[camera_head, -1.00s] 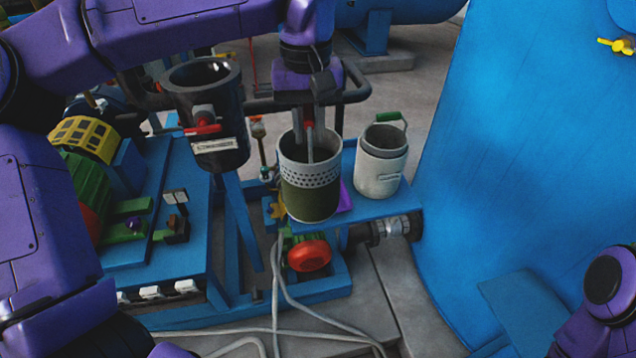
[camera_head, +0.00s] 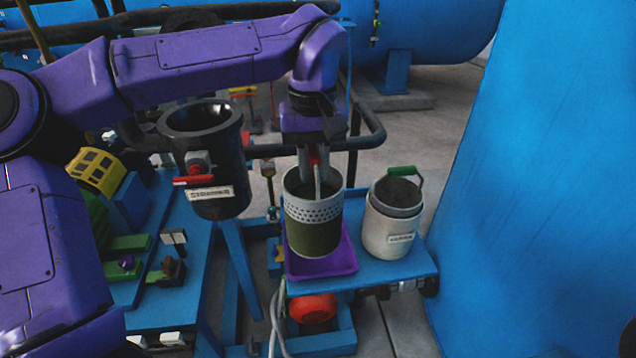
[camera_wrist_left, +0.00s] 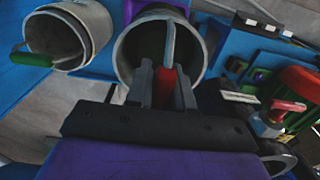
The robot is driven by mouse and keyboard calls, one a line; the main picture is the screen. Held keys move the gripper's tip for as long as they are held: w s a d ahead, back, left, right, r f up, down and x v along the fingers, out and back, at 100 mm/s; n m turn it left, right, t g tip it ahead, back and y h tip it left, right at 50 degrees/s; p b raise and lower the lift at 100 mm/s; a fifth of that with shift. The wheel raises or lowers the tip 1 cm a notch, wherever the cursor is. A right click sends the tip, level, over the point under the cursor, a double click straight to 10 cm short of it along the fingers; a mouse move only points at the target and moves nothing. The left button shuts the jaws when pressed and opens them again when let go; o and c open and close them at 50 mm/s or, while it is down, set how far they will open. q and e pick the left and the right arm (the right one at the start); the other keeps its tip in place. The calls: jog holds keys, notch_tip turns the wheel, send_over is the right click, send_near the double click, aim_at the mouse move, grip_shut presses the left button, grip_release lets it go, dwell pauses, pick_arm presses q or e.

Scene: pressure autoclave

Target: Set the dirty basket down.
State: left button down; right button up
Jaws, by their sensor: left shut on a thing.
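The dirty basket (camera_head: 313,234) is a grey-rimmed cylinder with a band of holes and a dark green lower part. My left gripper (camera_head: 316,160) is shut on its red handle grip, which also shows between the fingers in the left wrist view (camera_wrist_left: 164,88). The basket is upright over the purple tray (camera_head: 345,262) on the blue shelf. I cannot tell whether its bottom touches the tray. My right gripper is not in view.
A pale container (camera_head: 388,232) holding a basket with a green handle (camera_head: 402,171) stands just right on the shelf (camera_head: 400,270). A black open vessel (camera_head: 218,165) is at left. A large blue wall (camera_head: 540,200) rises at right.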

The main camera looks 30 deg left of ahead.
pick_arm(q)
jog(key=w+a+f, duration=0.1)
jog(key=w+f, duration=0.2)
jog(key=f, duration=0.4)
jog(key=shift+w+f, duration=0.3)
jog(key=c, duration=1)
grip_release()
jog(key=shift+f, duration=0.15)
notch_tip(320, 180, up, 12)
jog(key=p, duration=0.1)
jog(key=shift+r, duration=0.2)
